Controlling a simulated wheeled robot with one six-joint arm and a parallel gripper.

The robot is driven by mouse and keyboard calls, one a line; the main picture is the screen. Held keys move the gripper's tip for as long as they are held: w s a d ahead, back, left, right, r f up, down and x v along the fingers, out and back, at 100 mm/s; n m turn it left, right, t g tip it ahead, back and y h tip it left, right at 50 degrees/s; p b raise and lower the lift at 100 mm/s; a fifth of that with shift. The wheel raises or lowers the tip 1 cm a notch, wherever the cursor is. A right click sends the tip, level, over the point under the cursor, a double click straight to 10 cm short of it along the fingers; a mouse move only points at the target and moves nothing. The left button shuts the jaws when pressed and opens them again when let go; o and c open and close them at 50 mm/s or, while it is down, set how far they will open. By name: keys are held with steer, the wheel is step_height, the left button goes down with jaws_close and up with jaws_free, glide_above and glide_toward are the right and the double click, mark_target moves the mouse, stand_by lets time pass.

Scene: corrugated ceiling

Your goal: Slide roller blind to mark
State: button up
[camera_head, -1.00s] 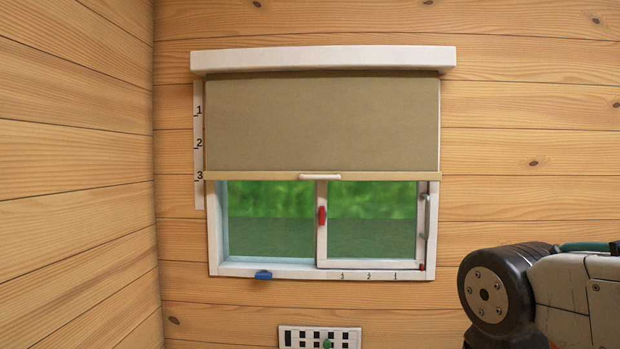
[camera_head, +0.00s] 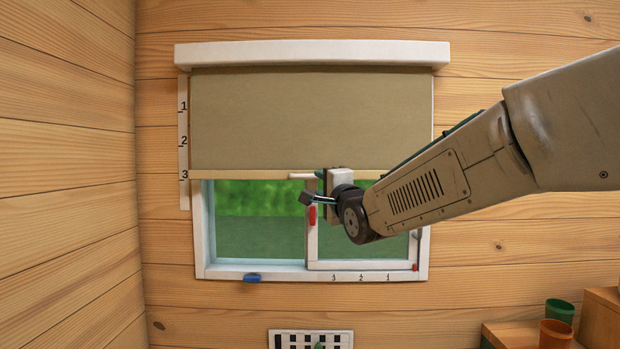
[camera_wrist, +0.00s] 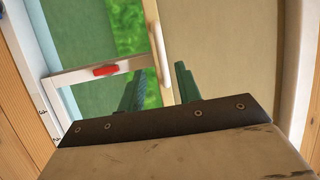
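The beige roller blind (camera_head: 310,120) hangs over the upper part of the window, its pale bottom bar (camera_head: 240,181) close to the 3 on the scale strip (camera_head: 184,150) at left. The blind's white handle (camera_head: 301,176) is partly hidden by my gripper. In the wrist view, the handle (camera_wrist: 158,58) runs along the blind's edge, and the blind (camera_wrist: 215,50) fills the right side. My gripper (camera_wrist: 160,85) is open, its green fingers on either side of the handle's line in the picture. I cannot tell whether they touch it. My gripper (camera_head: 322,183) is in front of the bar.
Below the blind is a sliding window with a red latch (camera_head: 312,215), a blue piece (camera_head: 252,278) and its own marks on the sill. A slotted panel (camera_head: 310,339) is lower down. Cups (camera_head: 557,322) and wooden boxes stand at lower right. A wooden wall is at left.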

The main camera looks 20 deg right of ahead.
mark_target(311, 177)
steer(key=x, duration=0.7)
steer(key=shift+w+r, duration=0.15)
steer(key=shift+w, duration=0.15)
jaws_close()
